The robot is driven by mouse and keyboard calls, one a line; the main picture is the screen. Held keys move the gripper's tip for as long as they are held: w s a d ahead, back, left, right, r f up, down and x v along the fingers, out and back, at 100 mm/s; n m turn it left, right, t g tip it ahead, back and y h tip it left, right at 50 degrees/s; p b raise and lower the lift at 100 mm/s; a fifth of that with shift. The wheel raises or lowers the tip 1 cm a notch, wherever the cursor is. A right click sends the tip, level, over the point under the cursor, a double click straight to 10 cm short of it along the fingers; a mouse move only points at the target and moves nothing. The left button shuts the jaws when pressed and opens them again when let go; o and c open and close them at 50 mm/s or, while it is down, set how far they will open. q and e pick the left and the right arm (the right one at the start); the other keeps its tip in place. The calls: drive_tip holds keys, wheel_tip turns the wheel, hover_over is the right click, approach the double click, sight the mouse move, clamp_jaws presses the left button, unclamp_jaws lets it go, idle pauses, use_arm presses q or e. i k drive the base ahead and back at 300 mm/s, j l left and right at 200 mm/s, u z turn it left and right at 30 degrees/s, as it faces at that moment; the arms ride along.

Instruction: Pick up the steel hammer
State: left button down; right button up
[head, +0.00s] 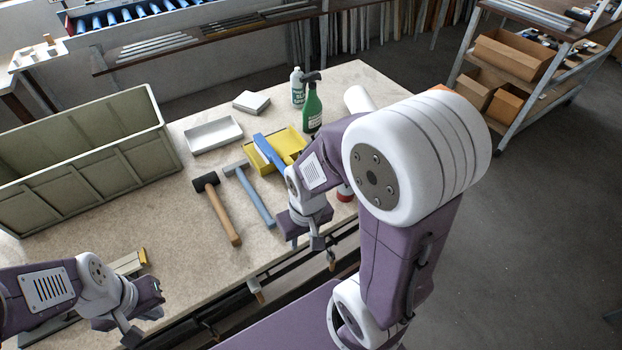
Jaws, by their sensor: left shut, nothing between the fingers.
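The steel hammer (255,199) lies on the workbench, with a grey metal head at the far end and a blue-grey handle pointing toward the near edge. A mallet (222,212) with a black head and wooden handle lies just left of it. My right gripper (322,254) hangs over the bench's near edge, to the right of the hammer's handle end and apart from it; its finger gap is unclear. My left gripper (146,318) is shut and empty at the near left, well away from the hammer.
A green crate (147,150) stands at the left of the workbench (340,82).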

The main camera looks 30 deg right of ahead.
sight(236, 168)
drive_tip(key=z, duration=0.4)
drive_tip(key=u, duration=1.8)
drive_tip(key=l+z, duration=0.1)
drive_tip(key=z, duration=1.7)
drive_tip(key=i+l, duration=0.15)
drive_tip(key=l, duration=0.2)
drive_tip(key=i+l, duration=0.15)
drive_tip(key=l, duration=0.2)
